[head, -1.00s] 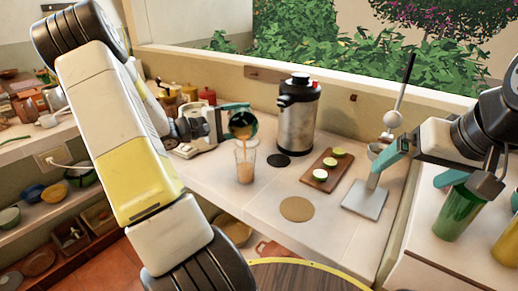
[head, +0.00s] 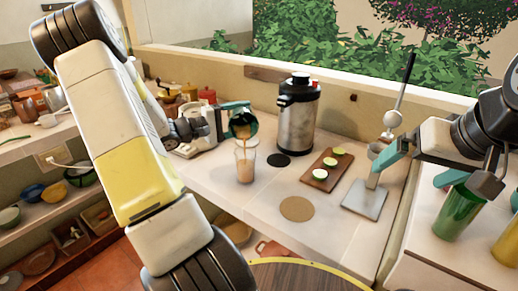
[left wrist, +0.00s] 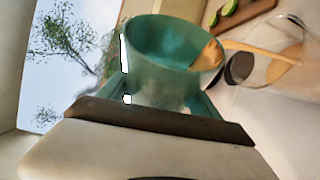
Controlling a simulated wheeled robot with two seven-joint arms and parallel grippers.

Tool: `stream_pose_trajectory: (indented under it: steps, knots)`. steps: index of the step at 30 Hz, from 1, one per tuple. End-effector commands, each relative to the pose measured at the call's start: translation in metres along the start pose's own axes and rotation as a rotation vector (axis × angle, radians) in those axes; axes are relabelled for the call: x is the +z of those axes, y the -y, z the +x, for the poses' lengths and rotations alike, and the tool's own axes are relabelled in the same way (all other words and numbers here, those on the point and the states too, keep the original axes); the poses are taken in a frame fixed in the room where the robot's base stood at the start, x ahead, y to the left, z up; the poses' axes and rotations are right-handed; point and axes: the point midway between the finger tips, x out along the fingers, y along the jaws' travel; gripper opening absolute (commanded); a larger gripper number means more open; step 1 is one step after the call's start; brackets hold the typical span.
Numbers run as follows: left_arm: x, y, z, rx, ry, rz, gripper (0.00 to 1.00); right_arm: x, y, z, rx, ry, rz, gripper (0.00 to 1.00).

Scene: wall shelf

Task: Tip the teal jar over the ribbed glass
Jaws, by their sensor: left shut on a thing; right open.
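The teal jar (head: 243,124) is held tilted by my left gripper (head: 222,122), its mouth above the ribbed glass (head: 245,165). A tan-brown stream runs from the jar into the glass, which stands upright on the counter with tan liquid in it. In the left wrist view, the jar (left wrist: 160,65) fills the middle between the teal fingers (left wrist: 150,105); liquid pours over its rim toward the glass (left wrist: 295,60). My right gripper (head: 425,165) is open and sits above the counter's right end, near a green cup (head: 458,212).
A steel airpot (head: 298,115) stands right of the glass, with a dark round coaster (head: 279,160) in front. A wooden board (head: 325,170) holds cut limes. A press-like tool stands on a grey plate (head: 365,200). A tan round mat (head: 297,209) lies on clear counter.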

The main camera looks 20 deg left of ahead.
Motion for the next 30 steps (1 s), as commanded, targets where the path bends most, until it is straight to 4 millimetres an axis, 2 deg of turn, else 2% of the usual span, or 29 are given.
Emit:
stream_pose_trajectory:
  steps: [30]
  knots:
    - [0.0039,-0.0068,-0.0017,0.035,0.000,0.083,0.08,0.0000,0.0000,0.0000,0.000,0.000,0.000,1.00]
